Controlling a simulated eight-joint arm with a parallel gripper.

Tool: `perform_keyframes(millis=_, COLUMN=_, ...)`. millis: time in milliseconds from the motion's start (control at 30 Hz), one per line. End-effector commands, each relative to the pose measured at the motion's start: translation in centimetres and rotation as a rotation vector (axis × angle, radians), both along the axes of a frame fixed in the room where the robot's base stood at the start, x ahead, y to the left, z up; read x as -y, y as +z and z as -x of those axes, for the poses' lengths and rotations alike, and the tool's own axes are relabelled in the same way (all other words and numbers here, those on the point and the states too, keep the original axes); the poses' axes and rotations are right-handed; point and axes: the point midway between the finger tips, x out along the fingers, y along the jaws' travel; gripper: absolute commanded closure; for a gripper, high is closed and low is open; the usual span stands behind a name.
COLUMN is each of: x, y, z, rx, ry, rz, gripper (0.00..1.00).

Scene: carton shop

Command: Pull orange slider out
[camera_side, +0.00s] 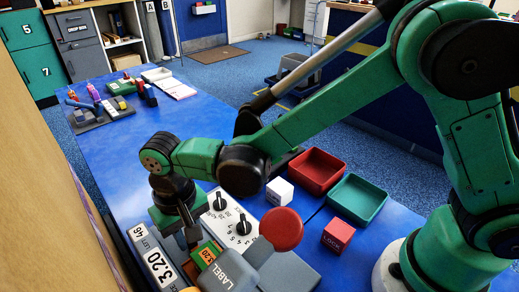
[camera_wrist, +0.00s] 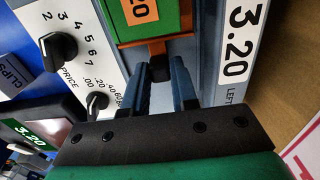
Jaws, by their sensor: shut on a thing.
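The orange slider (camera_wrist: 140,42) shows as an orange edge beneath a green panel (camera_wrist: 168,18) in the wrist view. In the side view the slider (camera_side: 190,269) is partly hidden by my gripper and the machine. A small dark knob (camera_wrist: 160,66) stands at its near edge. My gripper (camera_wrist: 162,78) has its two blue-grey fingers on either side of this knob and is shut on it. In the side view my gripper (camera_side: 191,240) points down at the machine, beside the green panel (camera_side: 205,250) with its orange 3.20 label.
A white dial plate (camera_side: 228,222) with black knobs adjoins the slider. A red round button (camera_side: 281,229) and a grey LABEL block (camera_side: 228,272) stand close. A 3.20 sign (camera_side: 158,264) lies to the left. Red (camera_side: 316,171) and teal (camera_side: 357,201) trays sit farther right.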

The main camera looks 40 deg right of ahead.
Motion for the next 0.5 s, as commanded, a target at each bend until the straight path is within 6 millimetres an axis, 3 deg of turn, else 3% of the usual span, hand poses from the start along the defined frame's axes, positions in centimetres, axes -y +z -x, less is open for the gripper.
perform_keyframes(millis=100, x=-0.1, y=0.0, z=-2.8, rx=0.0, ry=-0.001, rz=-0.003, gripper=1.0)
perform_keyframes(millis=200, x=-0.1, y=0.0, z=-4.0, rx=0.001, ry=0.0, rz=-0.003, gripper=1.0)
perform_keyframes(millis=500, x=0.0, y=0.0, z=-4.6, rx=0.006, ry=0.001, rz=-0.004, gripper=1.0)
